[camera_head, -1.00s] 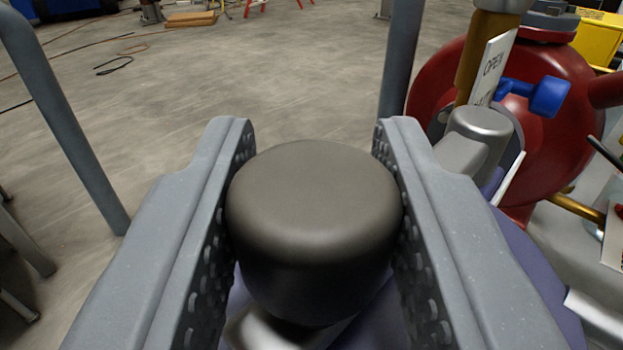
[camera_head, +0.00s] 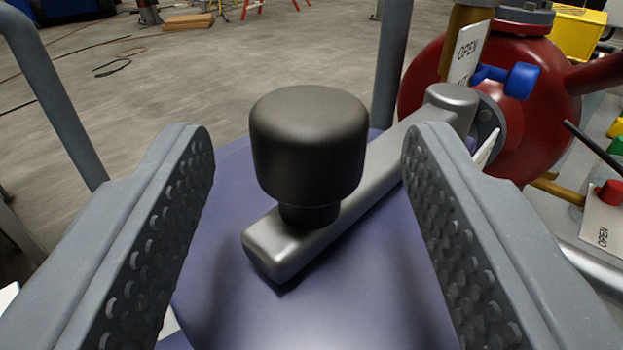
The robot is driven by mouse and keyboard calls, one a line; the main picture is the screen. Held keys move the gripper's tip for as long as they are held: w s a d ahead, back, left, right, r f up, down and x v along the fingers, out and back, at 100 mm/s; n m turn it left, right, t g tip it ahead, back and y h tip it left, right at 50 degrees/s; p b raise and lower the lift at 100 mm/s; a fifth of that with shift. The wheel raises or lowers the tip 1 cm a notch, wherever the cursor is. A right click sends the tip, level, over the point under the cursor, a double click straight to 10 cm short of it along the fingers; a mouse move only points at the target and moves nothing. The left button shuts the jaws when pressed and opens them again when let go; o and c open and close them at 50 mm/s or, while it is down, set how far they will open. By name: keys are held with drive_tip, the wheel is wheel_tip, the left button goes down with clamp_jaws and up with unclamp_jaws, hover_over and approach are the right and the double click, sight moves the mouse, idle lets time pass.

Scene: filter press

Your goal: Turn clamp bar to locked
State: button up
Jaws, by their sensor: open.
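The clamp bar (camera_head: 375,185) is a grey metal bar lying diagonally across a purple rounded surface (camera_head: 225,265). Its near end is at the lower left, and its far end meets a rounded hub at the upper right. A black knob (camera_head: 308,145) stands upright on the near end of the bar. My gripper (camera_head: 307,155) is open, with one finger on each side of the knob and a clear gap to both. The fingers touch neither the knob nor the bar.
A red button (camera_head: 611,192) is at the right edge. Grey posts (camera_head: 388,65) rise behind. Open concrete floor (camera_head: 240,60) lies at the back left.

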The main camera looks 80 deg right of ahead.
drive_tip(key=s+a, duration=0.1)
drive_tip(key=a, duration=0.9)
drive_tip(key=shift+a+b, duration=0.2)
drive_tip(key=shift+b, duration=0.15)
